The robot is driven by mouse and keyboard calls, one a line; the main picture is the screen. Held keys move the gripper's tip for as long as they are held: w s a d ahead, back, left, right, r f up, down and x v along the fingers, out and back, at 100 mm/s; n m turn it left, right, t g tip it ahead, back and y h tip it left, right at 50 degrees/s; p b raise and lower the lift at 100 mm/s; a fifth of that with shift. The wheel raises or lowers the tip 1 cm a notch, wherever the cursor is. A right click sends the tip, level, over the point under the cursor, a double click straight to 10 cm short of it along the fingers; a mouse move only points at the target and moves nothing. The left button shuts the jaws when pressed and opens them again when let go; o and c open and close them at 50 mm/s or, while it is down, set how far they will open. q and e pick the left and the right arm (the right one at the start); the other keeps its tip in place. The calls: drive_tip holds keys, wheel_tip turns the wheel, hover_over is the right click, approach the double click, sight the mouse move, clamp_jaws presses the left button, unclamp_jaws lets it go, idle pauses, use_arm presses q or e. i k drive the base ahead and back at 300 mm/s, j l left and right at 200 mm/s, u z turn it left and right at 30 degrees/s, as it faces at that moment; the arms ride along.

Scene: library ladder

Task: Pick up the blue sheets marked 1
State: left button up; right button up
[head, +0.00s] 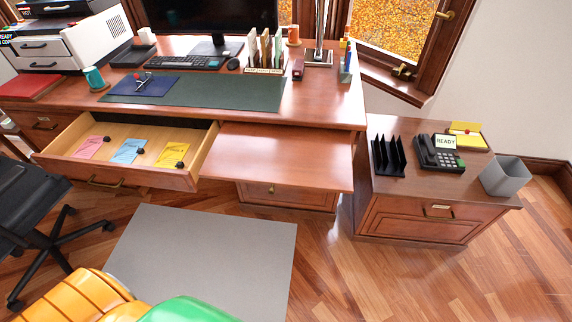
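Light blue sheets (127,152) lie in the open wide drawer (190,181) of the desk, in the middle of a row of three papers. Neither of my grippers shows in the head view.
A pulled-out wooden board (276,157) sits right of the drawer. A black office chair (30,205) stands at the left, near the drawer's left end. A grey mat (205,255) covers clear floor in front. A side cabinet (430,200) holds a phone (440,155).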

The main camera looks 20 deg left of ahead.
sight(127, 153)
drive_tip(key=j+u, duration=0.2)
drive_tip(key=u, duration=1.85)
drive_tip(key=i+j+z, duration=0.3)
